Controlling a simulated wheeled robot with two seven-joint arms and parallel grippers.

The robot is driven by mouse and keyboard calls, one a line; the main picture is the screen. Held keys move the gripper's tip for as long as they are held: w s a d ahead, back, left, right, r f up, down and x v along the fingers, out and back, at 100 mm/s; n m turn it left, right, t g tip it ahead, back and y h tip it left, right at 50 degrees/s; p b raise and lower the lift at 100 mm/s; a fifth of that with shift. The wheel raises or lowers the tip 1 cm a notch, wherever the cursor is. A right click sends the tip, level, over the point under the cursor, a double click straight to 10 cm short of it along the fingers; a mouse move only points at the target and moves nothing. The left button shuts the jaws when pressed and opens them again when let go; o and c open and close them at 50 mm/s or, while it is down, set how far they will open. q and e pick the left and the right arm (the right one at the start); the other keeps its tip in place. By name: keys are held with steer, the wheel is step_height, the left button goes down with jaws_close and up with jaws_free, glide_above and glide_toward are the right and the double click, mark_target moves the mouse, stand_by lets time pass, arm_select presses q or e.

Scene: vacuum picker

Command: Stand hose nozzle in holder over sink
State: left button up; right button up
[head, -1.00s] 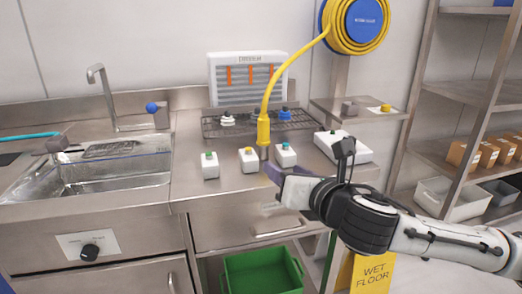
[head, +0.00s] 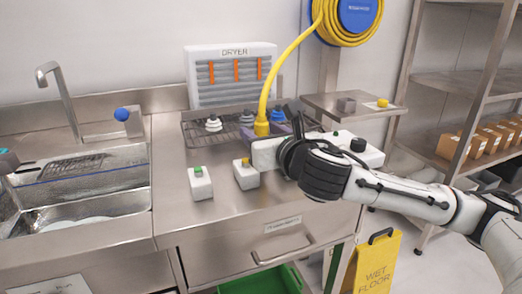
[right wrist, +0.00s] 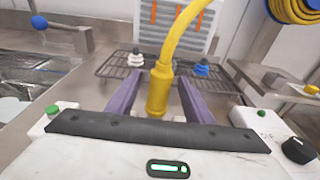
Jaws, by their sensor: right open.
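The yellow hose nozzle (head: 262,126) hangs upright at the end of a yellow hose, above the counter in front of the dryer rack. In the right wrist view the nozzle (right wrist: 158,92) is between the two purple fingers of my right gripper (right wrist: 156,84), with a gap on both sides. My right gripper (head: 274,130) is open around it in the head view, partly hidden by its own body. The sink (head: 75,185) is at the left. A grey bracket with a blue ball (head: 122,114) stands at its back right; I cannot tell whether it is the holder.
White boxes with a green button (head: 201,183) and a yellow button (head: 246,175) stand on the front counter. The dryer (head: 232,75) and wire rack (head: 195,132) are behind. A hose reel (head: 355,17) and small shelf (head: 350,112) are at right. A wet-floor sign (head: 375,265) stands below.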

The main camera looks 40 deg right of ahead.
steer(key=x, duration=0.4)
steer(key=shift+w+d, duration=0.1)
steer(key=shift+w, duration=0.1)
jaws_close()
arm_select(q)
steer(key=shift+w, duration=0.3)
